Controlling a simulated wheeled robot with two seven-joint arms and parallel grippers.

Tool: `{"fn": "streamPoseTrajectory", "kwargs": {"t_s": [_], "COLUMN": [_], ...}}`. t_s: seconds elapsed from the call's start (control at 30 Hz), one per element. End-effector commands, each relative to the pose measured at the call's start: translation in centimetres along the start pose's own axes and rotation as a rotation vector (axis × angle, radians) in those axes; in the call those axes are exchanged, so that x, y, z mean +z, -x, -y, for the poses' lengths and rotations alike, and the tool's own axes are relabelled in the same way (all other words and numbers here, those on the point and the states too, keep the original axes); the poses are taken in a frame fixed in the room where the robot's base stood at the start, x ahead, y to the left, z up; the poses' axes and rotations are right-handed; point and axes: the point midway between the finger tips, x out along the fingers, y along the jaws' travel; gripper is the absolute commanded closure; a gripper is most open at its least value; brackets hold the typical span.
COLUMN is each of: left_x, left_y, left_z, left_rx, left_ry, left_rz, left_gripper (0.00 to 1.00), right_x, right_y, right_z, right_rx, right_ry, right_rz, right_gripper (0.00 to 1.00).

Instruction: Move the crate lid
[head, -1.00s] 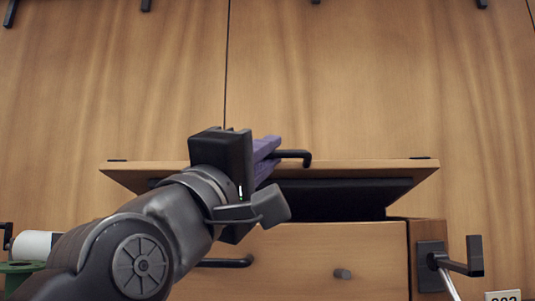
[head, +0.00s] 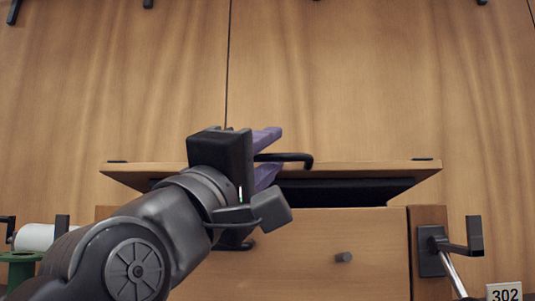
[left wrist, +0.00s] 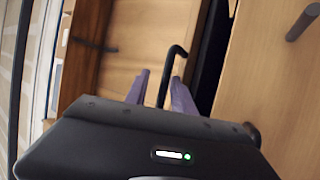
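The crate lid (head: 375,169) is a wooden board with a black bar handle (head: 295,157). It sits tilted over the wooden crate (head: 310,255), with a dark gap under it. My left gripper (head: 268,155) is at the handle, its purple fingers spread above and below the bar. In the left wrist view the handle (left wrist: 168,72) passes between the two fingers, with visible space beside it. The gripper body hides part of the lid and the handle's left end. My right gripper is not in view.
A knob (head: 343,257) sticks out of the crate front. A black bracket with a lever (head: 450,250) is at the right, near a "302" label (head: 504,294). A white roll (head: 36,237) and a green spool (head: 18,268) are at the left. Tall wooden panels (head: 380,80) stand behind.

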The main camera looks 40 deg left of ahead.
Motion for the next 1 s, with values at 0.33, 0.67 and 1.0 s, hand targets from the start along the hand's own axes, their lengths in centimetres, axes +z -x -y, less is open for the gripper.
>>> {"fn": "streamPoseTrajectory", "kwargs": {"t_s": [0.33, 0.67, 1.0], "left_x": [0.0, 0.1, 0.0], "left_y": [0.3, 5.1, 7.9], "left_z": [0.5, 0.5, 0.0], "left_rx": [-0.008, -0.001, 0.0], "left_ry": [0.0, -0.001, -0.001], "left_rz": [0.0, -0.001, 0.0], "left_gripper": [0.67, 0.67, 0.67], "right_x": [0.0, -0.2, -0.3], "right_y": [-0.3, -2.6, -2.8], "right_z": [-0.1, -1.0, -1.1], "right_rx": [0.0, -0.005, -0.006], "right_ry": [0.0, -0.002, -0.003], "right_rz": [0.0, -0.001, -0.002], "right_gripper": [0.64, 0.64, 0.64]}}
